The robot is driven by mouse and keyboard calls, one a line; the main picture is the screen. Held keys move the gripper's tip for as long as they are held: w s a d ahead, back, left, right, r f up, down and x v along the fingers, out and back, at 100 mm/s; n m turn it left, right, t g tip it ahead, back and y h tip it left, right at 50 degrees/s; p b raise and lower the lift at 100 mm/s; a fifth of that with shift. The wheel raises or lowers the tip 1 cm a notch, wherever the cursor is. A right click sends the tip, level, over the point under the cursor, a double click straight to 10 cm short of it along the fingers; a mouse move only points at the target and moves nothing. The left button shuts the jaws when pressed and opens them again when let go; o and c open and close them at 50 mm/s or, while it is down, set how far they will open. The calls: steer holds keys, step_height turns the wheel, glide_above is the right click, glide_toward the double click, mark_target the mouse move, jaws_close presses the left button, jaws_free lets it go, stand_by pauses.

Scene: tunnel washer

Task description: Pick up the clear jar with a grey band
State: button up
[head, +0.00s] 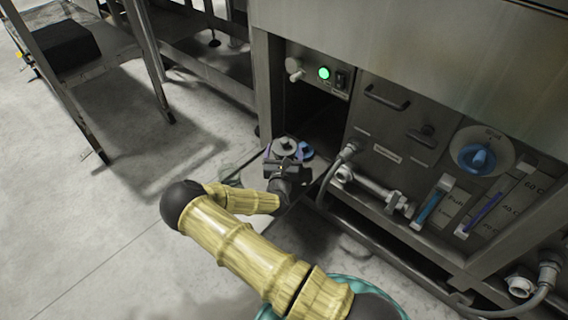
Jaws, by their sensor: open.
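My gripper (284,156) is at the end of my yellow arm, low beside the steel machine's open bay. A small round grey-green thing (286,145) shows at the gripper's fingertips, between purplish parts at its sides. It may be the top of the jar, but the clear wall and grey band cannot be made out. My gripper is open and hides most of what lies below it. I cannot tell whether its fingers touch the round thing.
A blue round thing (306,151) sits just right of the gripper. The machine's panel (393,122) with pipes and a blue dial (477,158) stands close on the right. A steel table (100,62) stands at the upper left. The floor (85,220) at left is clear.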

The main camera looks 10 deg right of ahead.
mark_target(284, 140)
steer(key=shift+s+r, duration=0.1)
steer(key=shift+s, duration=0.1)
steer(key=shift+c, duration=0.5)
steer(key=shift+w, duration=0.1)
jaws_close()
steer(key=shift+w+r+p, duration=0.1)
steer(key=shift+r+p, duration=0.3)
step_height(284, 140, up, 9)
steer(key=p, duration=0.5)
steer(key=shift+a+f+p, duration=0.1)
steer(key=shift+f+p, duration=0.05)
steer(key=shift+p, duration=0.25)
steer(key=shift+r, duration=0.25)
